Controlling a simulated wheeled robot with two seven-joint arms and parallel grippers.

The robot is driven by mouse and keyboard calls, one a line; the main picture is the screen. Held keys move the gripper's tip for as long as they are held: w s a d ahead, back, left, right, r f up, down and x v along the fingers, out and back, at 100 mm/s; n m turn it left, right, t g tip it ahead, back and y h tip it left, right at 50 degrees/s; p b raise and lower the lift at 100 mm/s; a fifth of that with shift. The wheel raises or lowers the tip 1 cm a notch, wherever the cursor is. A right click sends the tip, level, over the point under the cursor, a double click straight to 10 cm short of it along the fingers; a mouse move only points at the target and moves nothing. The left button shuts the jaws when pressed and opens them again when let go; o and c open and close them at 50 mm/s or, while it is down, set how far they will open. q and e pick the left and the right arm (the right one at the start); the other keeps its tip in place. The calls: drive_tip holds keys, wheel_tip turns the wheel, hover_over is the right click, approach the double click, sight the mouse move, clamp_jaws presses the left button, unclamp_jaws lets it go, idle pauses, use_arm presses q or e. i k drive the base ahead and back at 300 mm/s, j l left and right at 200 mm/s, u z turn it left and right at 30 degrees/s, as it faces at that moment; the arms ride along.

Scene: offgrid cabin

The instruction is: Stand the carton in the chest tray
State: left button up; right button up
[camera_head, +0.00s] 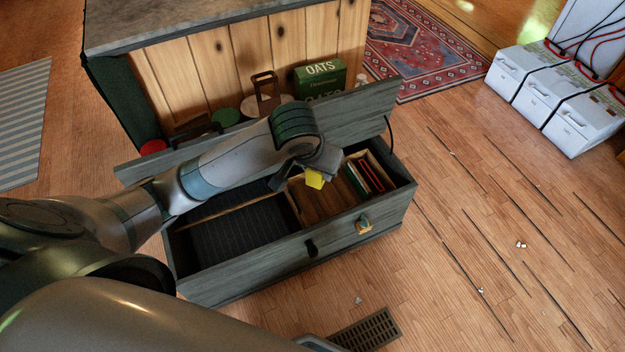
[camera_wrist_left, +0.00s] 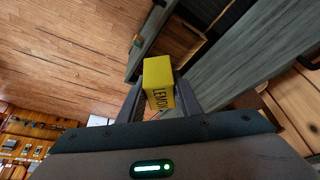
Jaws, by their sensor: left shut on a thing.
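A yellow carton (camera_wrist_left: 158,84) marked LEMON is between the fingers of my left gripper (camera_wrist_left: 162,100) in the wrist view. In the head view only a small yellow part of the carton (camera_head: 315,180) shows below my left gripper (camera_head: 318,170), which is shut on it. The gripper and carton are above the open grey-blue chest (camera_head: 280,262), over its wooden tray (camera_head: 322,207). The tray's middle section looks bare where it shows. My forearm and gripper hide part of the chest's inside.
Red-edged and dark flat items (camera_head: 371,174) stand in the chest's right section. The raised lid (camera_head: 362,115) is behind the gripper. An oats box (camera_head: 320,77) and a green-lidded container (camera_head: 226,117) stand behind the lid. White battery boxes (camera_head: 570,122) stand at the upper right.

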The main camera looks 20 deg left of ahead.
sight(323, 198)
drive_tip(key=i+l+u, duration=0.55)
drive_tip(key=l+u, duration=0.3)
drive_tip(key=i+l+u, duration=0.3)
drive_tip(key=l, duration=0.2)
drive_tip(key=k, duration=0.1)
